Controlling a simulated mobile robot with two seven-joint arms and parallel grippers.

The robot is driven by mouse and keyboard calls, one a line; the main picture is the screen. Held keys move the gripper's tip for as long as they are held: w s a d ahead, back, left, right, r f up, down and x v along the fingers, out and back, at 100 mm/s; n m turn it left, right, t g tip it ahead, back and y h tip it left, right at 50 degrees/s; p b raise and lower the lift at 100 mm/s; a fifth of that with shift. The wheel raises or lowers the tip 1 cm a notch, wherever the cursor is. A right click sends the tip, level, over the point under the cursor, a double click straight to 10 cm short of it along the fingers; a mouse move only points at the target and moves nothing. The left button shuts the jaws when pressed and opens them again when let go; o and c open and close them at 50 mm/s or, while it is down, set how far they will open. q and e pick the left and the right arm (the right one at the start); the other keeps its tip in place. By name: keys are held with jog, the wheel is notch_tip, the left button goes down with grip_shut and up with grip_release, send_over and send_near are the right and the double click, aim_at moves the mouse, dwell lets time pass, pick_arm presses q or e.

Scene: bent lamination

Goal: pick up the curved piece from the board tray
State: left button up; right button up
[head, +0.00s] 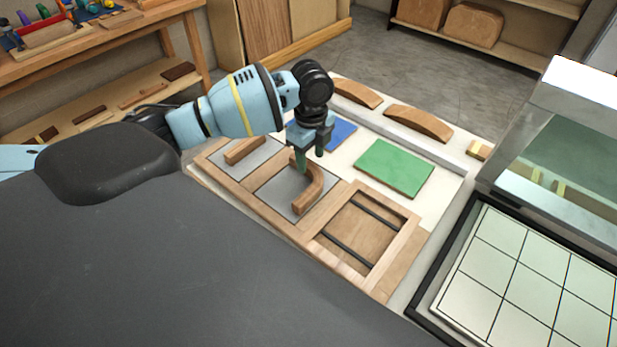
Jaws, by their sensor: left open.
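The curved piece (313,193) is a brown wooden arc lying on a grey panel in the middle compartment of the wooden board tray (408,251). My left gripper (310,165) points down over the far end of the curved piece, with its fingers open. One finger overlaps the piece in the picture; I cannot tell whether it touches. The fingers and the wrist hide part of the piece's far end. A straight wooden bar (247,149) lies on a grey panel in the left compartment. My right gripper is not in view.
A green mat (394,168) and a blue mat (340,135) lie behind the tray. Two arched wooden blocks (418,123) stand beyond a grey rail. A white tiled surface (520,280) with a dark frame is on the right, beside a glass-sided box (570,150).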

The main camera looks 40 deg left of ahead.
pick_arm(q)
notch_tip(320, 180, down, 2)
jog(key=shift+f, duration=0.1)
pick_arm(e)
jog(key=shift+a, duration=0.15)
pick_arm(q)
grip_shut()
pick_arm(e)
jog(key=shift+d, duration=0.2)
